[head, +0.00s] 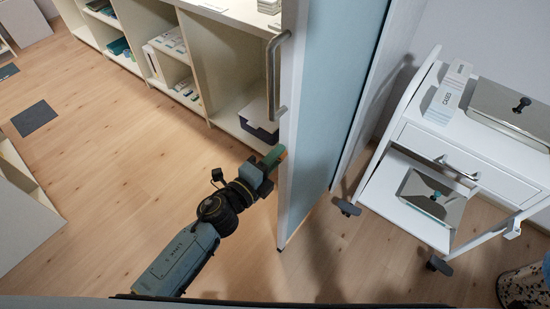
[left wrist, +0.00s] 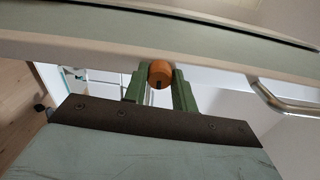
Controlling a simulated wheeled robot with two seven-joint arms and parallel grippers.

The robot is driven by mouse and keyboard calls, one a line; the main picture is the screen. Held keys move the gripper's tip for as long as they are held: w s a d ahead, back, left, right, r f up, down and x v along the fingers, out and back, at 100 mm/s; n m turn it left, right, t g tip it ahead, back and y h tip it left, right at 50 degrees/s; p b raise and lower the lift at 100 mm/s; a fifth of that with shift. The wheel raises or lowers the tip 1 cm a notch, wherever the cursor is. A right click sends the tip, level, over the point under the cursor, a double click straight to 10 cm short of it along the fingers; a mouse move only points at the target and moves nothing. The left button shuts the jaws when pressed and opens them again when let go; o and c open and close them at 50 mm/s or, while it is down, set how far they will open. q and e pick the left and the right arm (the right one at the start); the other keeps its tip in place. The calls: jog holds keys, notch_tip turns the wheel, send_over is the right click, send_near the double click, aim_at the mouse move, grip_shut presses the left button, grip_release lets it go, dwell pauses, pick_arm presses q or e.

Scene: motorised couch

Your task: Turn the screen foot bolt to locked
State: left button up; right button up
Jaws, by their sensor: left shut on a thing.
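The screen (head: 330,100) is a tall pale panel with a light frame, standing upright in the middle of the head view. A long metal handle (head: 272,75) is fixed to its left edge. My left gripper (head: 274,156) is at this edge, below the handle. In the left wrist view its two green fingers are shut on an orange round knob (left wrist: 159,72), which I take for the foot bolt. A small dark slot shows on the knob's face. Whether the bolt is locked cannot be told. My right gripper is not in view.
Low open shelves (head: 205,60) with books and boxes stand behind, left of the screen. A white trolley (head: 455,155) with a drawer, a box and lidded metal trays stands close on the right. The wooden floor (head: 110,150) at the left is mostly clear.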

pick_arm(q)
jog(key=shift+m, duration=0.5)
jog(key=o, duration=1)
jog(key=shift+s+a, duration=0.1)
jog(key=v, duration=1.3)
jog(key=shift+f, duration=0.1)
